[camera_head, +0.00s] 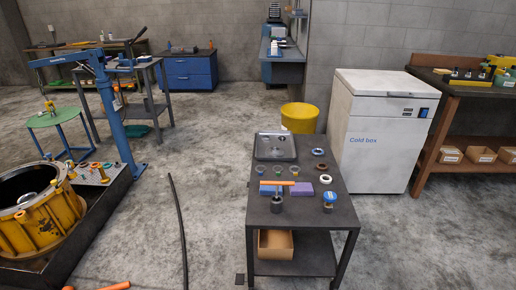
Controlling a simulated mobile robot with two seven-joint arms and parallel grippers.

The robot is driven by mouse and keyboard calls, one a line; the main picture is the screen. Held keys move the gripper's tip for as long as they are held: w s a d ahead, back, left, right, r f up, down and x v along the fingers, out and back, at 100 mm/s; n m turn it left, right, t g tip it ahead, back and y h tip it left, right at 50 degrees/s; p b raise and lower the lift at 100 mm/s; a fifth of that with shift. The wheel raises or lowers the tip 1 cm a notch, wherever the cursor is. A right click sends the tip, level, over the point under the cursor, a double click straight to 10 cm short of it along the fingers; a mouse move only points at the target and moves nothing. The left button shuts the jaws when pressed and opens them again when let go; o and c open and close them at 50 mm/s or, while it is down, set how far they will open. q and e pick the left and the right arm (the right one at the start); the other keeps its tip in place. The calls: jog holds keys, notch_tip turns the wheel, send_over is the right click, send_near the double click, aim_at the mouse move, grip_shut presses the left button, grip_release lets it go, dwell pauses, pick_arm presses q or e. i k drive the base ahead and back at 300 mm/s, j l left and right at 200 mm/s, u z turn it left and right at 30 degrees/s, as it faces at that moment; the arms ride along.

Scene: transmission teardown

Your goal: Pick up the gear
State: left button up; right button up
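A dark cart (255,222) stands in front of me with several small parts on top. Ring-like parts lie along the right side: a blue-white one (318,152), a dark brown one (320,167) and a white one (325,179). Which of these is the gear is too small to tell. Neither of my grippers shows in this view.
A yellow housing (40,226) sits in a dark tray at the left, below a blue hoist (112,115). A white cold box (375,150) and a yellow bin (299,117) stand behind the cart. A black hose (179,225) lies on otherwise open floor.

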aim_at(275, 152)
jog(key=i+j+u, duration=0.25)
jog(key=i, duration=0.25)
jog(key=i+j+u, duration=0.3)
jog(key=i, duration=0.25)
jog(key=i+j+u, duration=0.25)
jog(key=i, duration=0.3)
jog(key=i+z, duration=0.3)
jog(key=i, duration=0.45)
jog(key=i+z, duration=0.3)
jog(key=i, duration=0.45)
jog(key=i+z, duration=0.25)
jog(key=z, duration=0.15)
jog(key=i+j+z, duration=0.15)
jog(key=z, duration=0.25)
jog(key=i+j+z, duration=0.2)
jog(key=i+z, duration=0.15)
jog(key=i+j+z, duration=0.2)
jog(key=z, duration=0.2)
